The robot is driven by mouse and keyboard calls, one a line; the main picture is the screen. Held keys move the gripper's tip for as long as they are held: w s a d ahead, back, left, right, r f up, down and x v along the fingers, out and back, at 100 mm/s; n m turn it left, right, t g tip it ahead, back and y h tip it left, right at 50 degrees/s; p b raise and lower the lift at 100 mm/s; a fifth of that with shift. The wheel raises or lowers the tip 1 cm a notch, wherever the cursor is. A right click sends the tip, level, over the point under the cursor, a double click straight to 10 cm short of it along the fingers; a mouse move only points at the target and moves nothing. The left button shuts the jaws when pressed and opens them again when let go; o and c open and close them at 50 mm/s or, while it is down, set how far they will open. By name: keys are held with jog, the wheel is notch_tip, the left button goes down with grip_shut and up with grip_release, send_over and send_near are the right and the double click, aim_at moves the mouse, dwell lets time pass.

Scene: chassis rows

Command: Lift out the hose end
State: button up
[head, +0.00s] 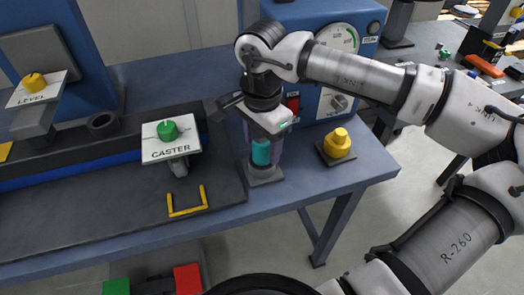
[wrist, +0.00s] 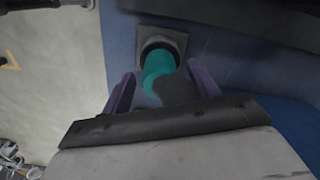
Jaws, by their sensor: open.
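The hose end looks to be the teal cylinder (head: 261,153) standing in a dark square-based socket (head: 265,175) on the blue bench. In the wrist view the teal part (wrist: 157,65) sits in the socket's round opening (wrist: 165,45), with a dark grey section on its near side. My gripper (head: 262,150) points down over it. Its two purple fingers (wrist: 162,85) are open, one on each side of the teal part. I cannot tell whether either finger touches it. The upper part of the hose end is hidden by my gripper in the head view.
A yellow knob on a dark base (head: 337,143) stands close right of the socket. A blue box with a gauge (head: 338,38) is just behind. A sign with a green knob (head: 168,132) and a yellow handle (head: 187,203) are to the left. The bench's front edge is near.

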jog(key=shift+f, duration=0.95)
jog(key=shift+c, duration=0.2)
jog(key=c, duration=1.1)
jog(key=shift+r, duration=0.1)
